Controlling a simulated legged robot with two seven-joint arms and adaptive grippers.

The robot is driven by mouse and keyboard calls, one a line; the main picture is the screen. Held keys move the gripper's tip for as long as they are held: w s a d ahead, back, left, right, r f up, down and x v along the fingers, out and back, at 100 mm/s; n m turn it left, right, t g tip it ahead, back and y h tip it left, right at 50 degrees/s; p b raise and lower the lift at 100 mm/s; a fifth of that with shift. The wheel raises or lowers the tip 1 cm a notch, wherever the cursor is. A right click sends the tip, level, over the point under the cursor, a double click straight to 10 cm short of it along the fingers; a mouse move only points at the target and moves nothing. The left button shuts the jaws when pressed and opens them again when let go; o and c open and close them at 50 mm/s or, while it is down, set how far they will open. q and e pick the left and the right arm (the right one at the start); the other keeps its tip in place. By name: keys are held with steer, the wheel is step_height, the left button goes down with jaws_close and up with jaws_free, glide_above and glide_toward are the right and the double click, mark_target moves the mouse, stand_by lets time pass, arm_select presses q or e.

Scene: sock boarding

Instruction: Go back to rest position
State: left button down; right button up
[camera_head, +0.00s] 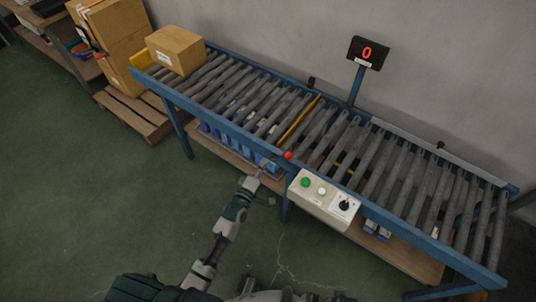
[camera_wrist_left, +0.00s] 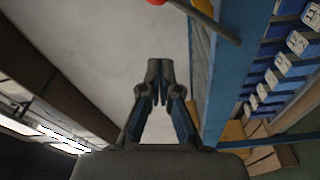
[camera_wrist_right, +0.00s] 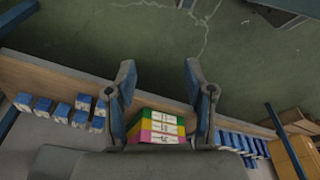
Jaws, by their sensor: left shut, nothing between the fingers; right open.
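My left gripper (camera_head: 268,172) is at the front edge of the roller conveyor (camera_head: 240,133), left of the control box (camera_head: 322,198). In the left wrist view it (camera_wrist_left: 157,72) is shut, with nothing between its fingertips. The blue conveyor frame (camera_wrist_left: 222,75) runs just right of it there. My right gripper does not show in the head view. In the right wrist view it (camera_wrist_right: 160,78) is open and empty, its fingers spread apart. A stack of yellow, green and pink boxes (camera_wrist_right: 157,127) shows beyond the gap between its fingers; how far off is unclear.
A cardboard box (camera_head: 175,49) sits at the conveyor's left end. A display (camera_head: 367,53) reading 0 stands behind. Blue-and-white boxes (camera_head: 236,142) lie on the lower shelf. The green floor (camera_head: 100,210) at left is clear.

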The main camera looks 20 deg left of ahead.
arm_select(q)
steer(key=shift+s, duration=0.55)
arm_select(e)
steer(key=shift+d+f, duration=0.15)
steer(key=shift+f, duration=0.1)
arm_select(q)
steer(key=s+f+m+g+p, duration=0.1)
steer(key=s+f+m+g, duration=0.2)
steer(key=s+f, duration=0.35)
steer(key=s+a+f+m+g+y, duration=0.1)
steer(key=s+f+m+g, duration=0.25)
steer(key=f, duration=0.65)
steer(key=s+f+m+g+p, duration=0.1)
steer(key=s+f+m+g, duration=0.2)
steer(key=s+f, duration=0.45)
steer(key=s+a+f+m+g+y, duration=0.1)
steer(key=s+f+m+g, duration=0.2)
steer(key=s+f, duration=0.3)
steer(key=s+a+f+m+g+y, duration=0.1)
steer(key=s+f, duration=0.5)
steer(key=s, duration=0.7)
steer(key=a+m+g, duration=0.1)
steer(key=m+g, duration=0.1)
steer(key=g, duration=0.1)
steer(key=shift+s+a+p, duration=0.25)
steer(key=shift+s+p, duration=0.1)
arm_select(e)
steer(key=s+f, duration=0.3)
steer(key=f, duration=0.3)
steer(key=shift+s, duration=0.2)
